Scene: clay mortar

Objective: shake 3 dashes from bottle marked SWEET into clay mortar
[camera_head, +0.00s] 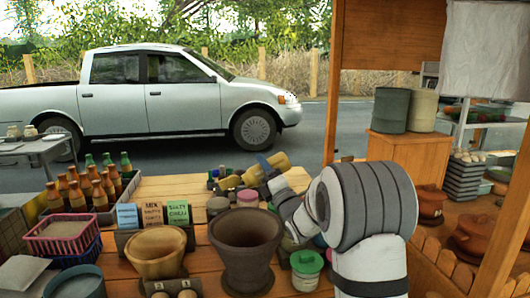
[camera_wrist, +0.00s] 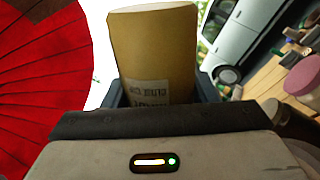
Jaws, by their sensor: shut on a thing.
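My gripper (camera_head: 268,172) is shut on a yellow-brown bottle (camera_wrist: 155,50). In the wrist view the bottle stands between the jaws, with a small pale label whose print is too small to read. In the head view the bottle (camera_head: 280,160) lies tilted, close to level, above the back of the counter and partly hidden by my gripper. A dark brown clay mortar (camera_head: 246,262), wide-mouthed, stands upright at the counter's front, below and nearer than my gripper. A tan clay vessel (camera_head: 156,262) stands left of it. I cannot see into the bottle.
Upright cards (camera_head: 152,214) stand behind the tan vessel. Brown bottles (camera_head: 78,195) fill a crate at the left. A pink-lidded jar (camera_head: 247,197) is behind the mortar, and a green-lidded jar (camera_head: 306,263) is to its right. A red umbrella (camera_wrist: 40,80) shows in the wrist view.

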